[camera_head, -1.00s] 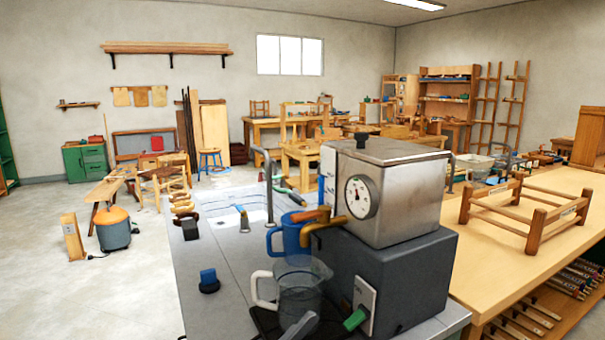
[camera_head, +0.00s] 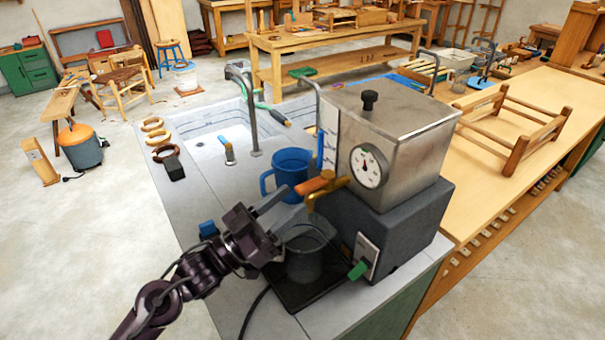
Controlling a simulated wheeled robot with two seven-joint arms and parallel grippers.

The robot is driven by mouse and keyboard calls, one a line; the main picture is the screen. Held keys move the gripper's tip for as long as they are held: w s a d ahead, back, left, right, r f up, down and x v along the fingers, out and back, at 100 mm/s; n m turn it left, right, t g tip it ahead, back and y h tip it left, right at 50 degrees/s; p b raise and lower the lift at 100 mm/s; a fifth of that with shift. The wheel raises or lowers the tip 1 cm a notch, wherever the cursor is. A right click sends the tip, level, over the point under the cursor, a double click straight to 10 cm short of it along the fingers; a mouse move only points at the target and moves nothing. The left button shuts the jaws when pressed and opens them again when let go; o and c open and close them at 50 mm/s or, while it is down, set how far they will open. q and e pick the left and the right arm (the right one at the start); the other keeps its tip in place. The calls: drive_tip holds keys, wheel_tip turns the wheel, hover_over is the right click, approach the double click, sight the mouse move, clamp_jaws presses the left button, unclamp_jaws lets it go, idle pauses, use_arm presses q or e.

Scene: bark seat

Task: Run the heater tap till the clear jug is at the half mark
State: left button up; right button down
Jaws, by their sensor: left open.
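The heater, a steel tank (camera_head: 400,125) on a dark grey base (camera_head: 405,225), stands on the grey counter. Its brass tap (camera_head: 328,187) has an orange lever (camera_head: 313,185) and juts left from the front. The clear jug (camera_head: 304,262) stands upright on a black plate (camera_head: 330,290) below the tap. Its water level and half mark cannot be made out. My left gripper (camera_head: 278,226) is open at the jug's left side, just below and left of the tap. It covers the area of the jug's handle, and contact cannot be told. My right gripper is not in view.
A blue jug (camera_head: 291,172) stands behind the tap. A blue-topped item (camera_head: 208,229) lies beside my left arm. The heater has a dial (camera_head: 368,166) and a green switch (camera_head: 358,271). A sink (camera_head: 228,133) is behind, and a wooden frame (camera_head: 512,130) is on the right bench.

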sight(305, 185)
use_arm(q)
drive_tip(key=x, duration=0.2)
drive_tip(key=p+x, duration=0.1)
drive_tip(key=x, duration=0.2)
drive_tip(key=shift+w+a+f, duration=0.1)
drive_tip(key=shift+w+a, duration=0.1)
drive_tip(key=shift+w, duration=0.1)
drive_tip(key=shift+d, duration=0.3)
drive_tip(key=shift+a, duration=0.1)
drive_tip(key=c, duration=0.4)
clamp_jaws()
